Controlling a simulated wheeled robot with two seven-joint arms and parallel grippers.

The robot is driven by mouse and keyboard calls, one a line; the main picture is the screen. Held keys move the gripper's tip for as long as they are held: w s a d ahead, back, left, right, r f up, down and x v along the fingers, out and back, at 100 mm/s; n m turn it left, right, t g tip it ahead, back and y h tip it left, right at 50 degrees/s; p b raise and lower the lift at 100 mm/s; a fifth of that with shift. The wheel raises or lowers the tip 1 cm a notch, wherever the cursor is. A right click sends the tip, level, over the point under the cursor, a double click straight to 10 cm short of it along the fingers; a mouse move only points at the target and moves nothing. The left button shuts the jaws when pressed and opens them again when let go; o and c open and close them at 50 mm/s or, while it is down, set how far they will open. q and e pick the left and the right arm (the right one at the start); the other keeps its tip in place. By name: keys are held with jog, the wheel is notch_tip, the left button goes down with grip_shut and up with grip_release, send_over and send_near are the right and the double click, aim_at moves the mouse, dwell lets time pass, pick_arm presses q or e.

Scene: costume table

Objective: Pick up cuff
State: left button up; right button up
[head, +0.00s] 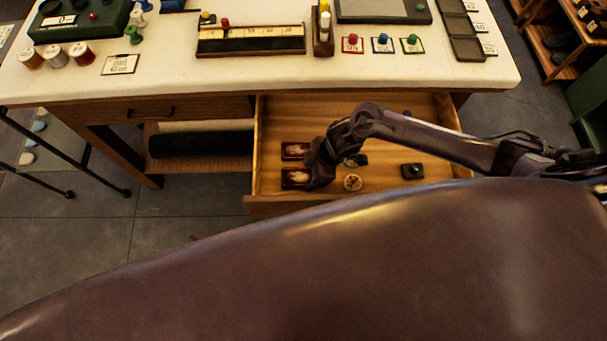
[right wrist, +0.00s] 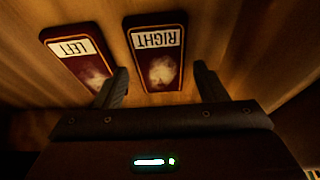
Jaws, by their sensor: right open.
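Two flat dark-red pieces lie in the open drawer, each with a pale, lace-like patch; which is the cuff I cannot tell. In the right wrist view the one labelled RIGHT (right wrist: 160,70) lies ahead, between the lines of my fingers. The one labelled LEFT (right wrist: 75,60) lies beside it, to the left. In the head view they show as a far red piece (head: 294,151) and a near red piece (head: 294,178). My right gripper (right wrist: 160,68) is open and empty, just above them; in the head view its hand (head: 318,176) is beside the near piece. My left gripper is not in view.
The drawer (head: 425,108) also holds a round pale piece (head: 352,183), a black square piece (head: 412,171) and a small dark piece (head: 357,160). The table top (head: 260,75) above carries spools, coloured pegs and trays. The drawer's right half is mostly clear.

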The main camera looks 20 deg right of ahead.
jog(key=shift+x, duration=0.9)
jog(key=shift+c, duration=0.3)
jog(key=c, duration=0.8)
jog(key=shift+o, duration=0.2)
jog(key=shift+r, duration=0.1)
